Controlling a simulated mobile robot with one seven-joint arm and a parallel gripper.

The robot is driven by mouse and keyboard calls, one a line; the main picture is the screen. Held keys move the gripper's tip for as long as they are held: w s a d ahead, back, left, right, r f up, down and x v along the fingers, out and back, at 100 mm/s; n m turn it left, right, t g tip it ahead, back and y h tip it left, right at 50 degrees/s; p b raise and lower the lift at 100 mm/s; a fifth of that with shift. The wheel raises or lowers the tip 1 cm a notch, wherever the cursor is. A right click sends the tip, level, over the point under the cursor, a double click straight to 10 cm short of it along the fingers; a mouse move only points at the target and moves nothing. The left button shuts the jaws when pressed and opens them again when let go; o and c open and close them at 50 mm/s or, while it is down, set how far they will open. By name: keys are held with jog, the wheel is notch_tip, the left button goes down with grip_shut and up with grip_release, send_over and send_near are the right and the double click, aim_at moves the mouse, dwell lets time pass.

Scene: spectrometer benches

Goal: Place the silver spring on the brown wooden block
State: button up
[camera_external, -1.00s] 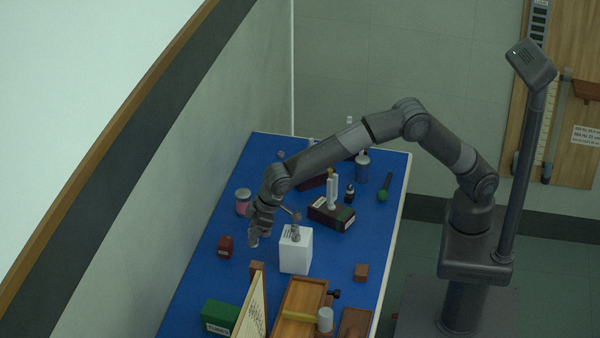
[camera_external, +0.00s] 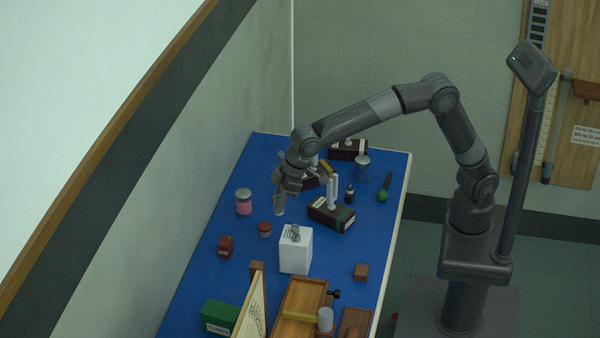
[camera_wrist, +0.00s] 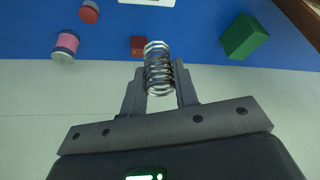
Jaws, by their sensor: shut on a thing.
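My gripper (camera_wrist: 158,92) is shut on the silver spring (camera_wrist: 157,62), a coil held between its two fingers in the wrist view. In the external view my gripper (camera_external: 284,190) is above the far half of the blue bench, and the spring (camera_external: 279,206) hangs as a small grey shape below it. The brown wooden block (camera_external: 361,272) is a small cube on the bench near its right edge, to the right of the white box and well away from my gripper. I do not see this block in the wrist view.
A white box (camera_external: 295,252) with a small metallic thing on top stands mid-bench. A pink jar (camera_external: 243,202), red tin (camera_external: 265,229), red box (camera_external: 226,246) and green box (camera_external: 220,317) line the left. A dark red box (camera_external: 331,214) stands behind; wooden trays (camera_external: 300,306) are in front.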

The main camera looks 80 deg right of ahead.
jog(key=s+d+f+n, duration=0.1)
jog(key=s+d, duration=0.3)
jog(key=s, duration=0.3)
jog(key=s+d+f+n+y, duration=0.1)
jog(key=s+d, duration=0.3)
jog(key=s, duration=0.4)
jog(key=s+d+n, duration=0.1)
jog(key=s+d, duration=0.3)
jog(key=s, duration=0.3)
send_over(361, 269)
jog(key=d, duration=0.1)
jog(key=shift+g, duration=0.3)
notch_tip(361, 269, down, 12)
jog(key=shift+r, duration=0.15)
jog(key=shift+a+f, duration=0.35)
jog(key=shift+a, duration=0.05)
jog(key=shift+f, duration=1.9)
jog(key=shift+f, duration=0.15)
jog(key=o, duration=1)
jog(key=shift+o, duration=0.2)
